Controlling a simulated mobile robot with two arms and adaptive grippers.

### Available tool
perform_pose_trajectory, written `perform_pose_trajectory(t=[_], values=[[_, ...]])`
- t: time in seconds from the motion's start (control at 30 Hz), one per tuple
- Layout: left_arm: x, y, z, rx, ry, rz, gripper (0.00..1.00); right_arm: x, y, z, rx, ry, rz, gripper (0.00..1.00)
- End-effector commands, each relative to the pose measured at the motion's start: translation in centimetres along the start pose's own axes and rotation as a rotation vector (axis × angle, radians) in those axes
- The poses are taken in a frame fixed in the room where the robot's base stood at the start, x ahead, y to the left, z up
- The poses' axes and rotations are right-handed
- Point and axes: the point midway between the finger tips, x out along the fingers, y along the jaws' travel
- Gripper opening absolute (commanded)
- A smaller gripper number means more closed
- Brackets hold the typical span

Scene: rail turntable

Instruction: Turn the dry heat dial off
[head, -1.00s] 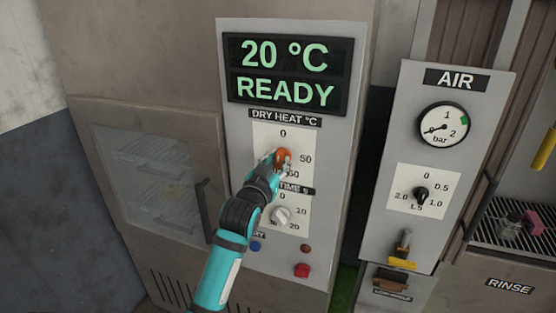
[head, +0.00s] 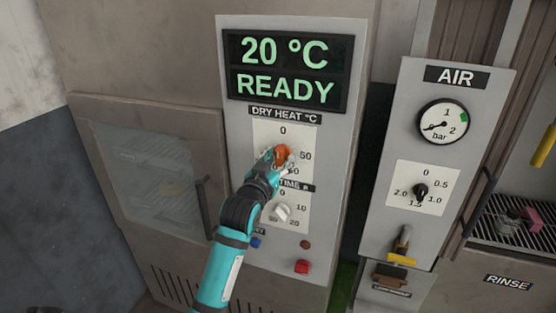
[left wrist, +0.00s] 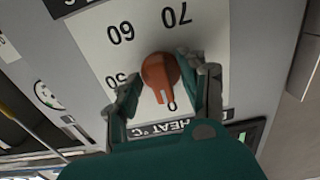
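The dry heat dial is an orange-red knob (head: 282,153) on a white scale plate under the DRY HEAT °C label. In the left wrist view the knob (left wrist: 160,75) appears upside down, with its pale pointer mark at or close to the 0. My left gripper (head: 284,158) is at the knob and partly hides it and the lower scale in the head view. In the left wrist view its fingers (left wrist: 160,84) stand on either side of the knob, with a gap at least on the left; contact on the right is unclear. My right gripper is not in view.
The display (head: 287,72) above reads 20 °C READY. A pale TIME knob (head: 282,212), a blue button (head: 256,243) and a red button (head: 302,267) sit below. The AIR panel (head: 437,160) with gauge and black knob stands to the right. A glass door (head: 155,180) is left.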

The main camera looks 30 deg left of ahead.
Motion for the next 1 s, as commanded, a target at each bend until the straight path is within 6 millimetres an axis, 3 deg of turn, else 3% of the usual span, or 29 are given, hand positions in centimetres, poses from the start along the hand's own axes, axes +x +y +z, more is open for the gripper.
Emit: perform_pose_trajectory(t=[0.33,0.8,1.0], values=[[-1.1,0.0,0.0,0.002,0.002,-0.001,0.42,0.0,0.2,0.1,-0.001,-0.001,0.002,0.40],[-10.2,0.0,0.1,0.000,0.000,0.000,0.42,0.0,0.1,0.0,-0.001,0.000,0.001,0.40],[-11.9,0.0,0.0,0.001,0.001,0.000,0.42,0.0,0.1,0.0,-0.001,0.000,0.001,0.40]])
